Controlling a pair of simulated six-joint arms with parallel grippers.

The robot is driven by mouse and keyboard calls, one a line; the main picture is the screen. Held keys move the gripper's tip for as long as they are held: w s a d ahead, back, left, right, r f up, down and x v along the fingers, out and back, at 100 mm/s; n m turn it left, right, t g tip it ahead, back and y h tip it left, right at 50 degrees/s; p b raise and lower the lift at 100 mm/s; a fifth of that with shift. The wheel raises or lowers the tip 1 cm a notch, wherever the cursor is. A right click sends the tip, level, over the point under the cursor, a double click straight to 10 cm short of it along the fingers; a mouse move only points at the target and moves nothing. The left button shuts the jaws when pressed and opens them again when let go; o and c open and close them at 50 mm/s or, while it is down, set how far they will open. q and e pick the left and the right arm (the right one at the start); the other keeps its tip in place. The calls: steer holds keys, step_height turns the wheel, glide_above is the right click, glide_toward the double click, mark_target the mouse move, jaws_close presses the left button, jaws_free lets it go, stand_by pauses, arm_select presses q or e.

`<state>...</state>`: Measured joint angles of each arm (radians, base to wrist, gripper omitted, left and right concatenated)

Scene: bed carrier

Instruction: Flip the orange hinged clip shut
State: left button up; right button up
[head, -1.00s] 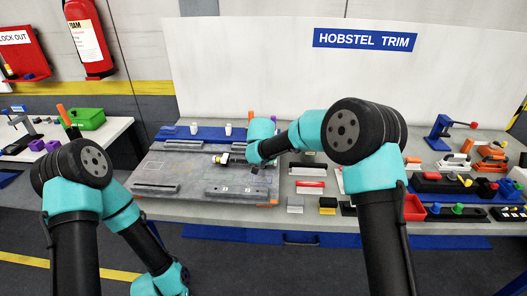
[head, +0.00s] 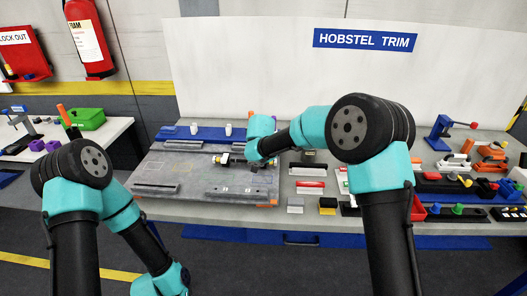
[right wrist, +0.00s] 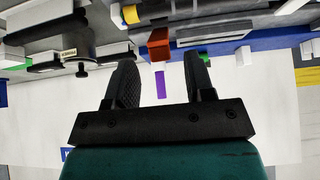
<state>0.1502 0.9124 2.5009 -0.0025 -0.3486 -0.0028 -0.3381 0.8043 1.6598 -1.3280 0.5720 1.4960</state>
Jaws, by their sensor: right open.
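An orange-red block (right wrist: 158,46), which looks like the orange clip, stands up in the right wrist view, beyond the gap between the fingertips and apart from them. I cannot tell its hinge or angle. In the head view a small orange piece (head: 273,117) shows just behind my right wrist, and I cannot tell whether it is the same part. My right gripper (right wrist: 160,75) is open and empty; in the head view it (head: 260,163) is over the right part of the grey carrier board (head: 185,172), partly hidden by its own arm. My left gripper is out of view below.
A blue strip (head: 205,133) with white blocks lies behind the board. Loose parts and bins, including a black tray (head: 440,185), fill the bench to the right. A white backboard (head: 240,60) stands behind. The front left of the board is mostly clear.

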steer(key=v, duration=1.5)
steer(key=shift+r, duration=0.25)
